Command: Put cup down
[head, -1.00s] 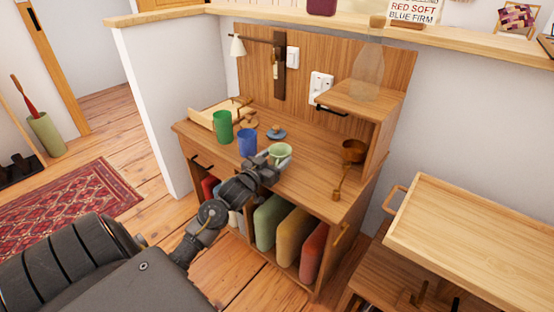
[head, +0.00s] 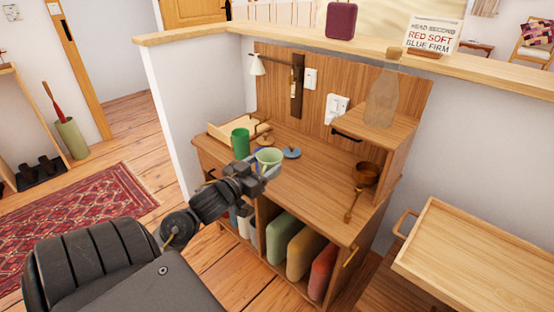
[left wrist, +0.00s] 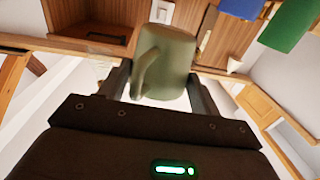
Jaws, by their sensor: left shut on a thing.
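A pale green cup (head: 268,158) is held upright in my left gripper (head: 260,173), over the left part of the wooden desk (head: 300,188). The gripper is shut on it. The left wrist view shows the cup (left wrist: 168,60) with its handle between the fingers of my left gripper (left wrist: 165,88). A dark green cup (head: 240,142) stands on the desk just left of the held cup. A blue cup is mostly hidden behind the held cup; it shows in the left wrist view (left wrist: 241,7). My right gripper is out of view.
A wooden tray (head: 230,131) is at the desk's back left. A glass bottle (head: 382,95) stands on the shelf. The desk's middle is clear.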

